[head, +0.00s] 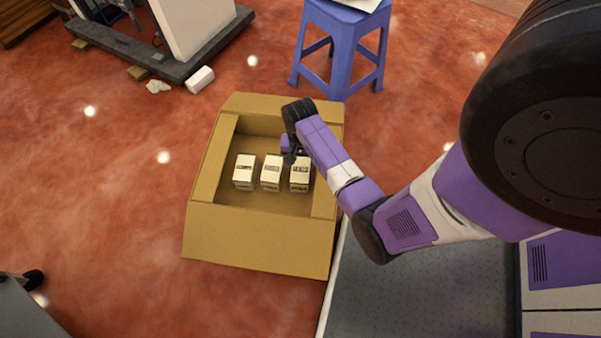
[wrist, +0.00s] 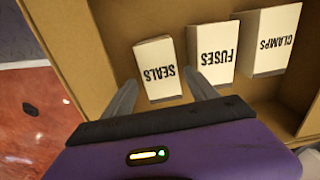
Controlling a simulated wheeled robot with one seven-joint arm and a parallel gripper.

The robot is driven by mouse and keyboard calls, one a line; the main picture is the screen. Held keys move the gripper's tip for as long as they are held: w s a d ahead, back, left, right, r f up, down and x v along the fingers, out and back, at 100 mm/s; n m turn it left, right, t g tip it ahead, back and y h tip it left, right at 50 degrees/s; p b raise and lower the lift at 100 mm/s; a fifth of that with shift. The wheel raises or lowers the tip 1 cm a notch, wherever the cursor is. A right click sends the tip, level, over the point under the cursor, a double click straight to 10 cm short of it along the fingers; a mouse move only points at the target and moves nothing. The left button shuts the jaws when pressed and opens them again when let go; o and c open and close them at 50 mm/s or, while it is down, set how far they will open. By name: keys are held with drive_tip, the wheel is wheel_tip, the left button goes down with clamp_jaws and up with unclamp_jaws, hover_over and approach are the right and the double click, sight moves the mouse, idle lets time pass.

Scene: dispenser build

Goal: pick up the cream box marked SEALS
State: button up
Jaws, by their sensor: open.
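The cream box marked SEALS (wrist: 158,66) stands in an open cardboard carton, with its lettering upside down in the wrist view. In the head view it appears to be the rightmost of three cream boxes (head: 299,180), though its marking is too small to read there. My gripper (head: 290,157) is inside the carton's outline, by the far side of that box. In the wrist view my gripper (wrist: 163,84) is open, with one finger at each side of the near end of the SEALS box. I cannot tell whether the fingers touch it.
The FUSES box (wrist: 213,55) and CLAMPS box (wrist: 272,42) stand in a row beside it, FUSES close to my right finger. The carton (head: 255,238) has raised walls. A blue stool (head: 340,45) stands behind it. A white block (head: 200,80) lies on the floor.

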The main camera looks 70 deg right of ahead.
sight(301, 168)
wheel_tip(301, 168, down, 6)
drive_tip(key=b, duration=0.3)
drive_tip(key=shift+d+r, duration=0.1)
drive_tip(key=shift+r, duration=0.15)
drive_tip(key=c, duration=1.4)
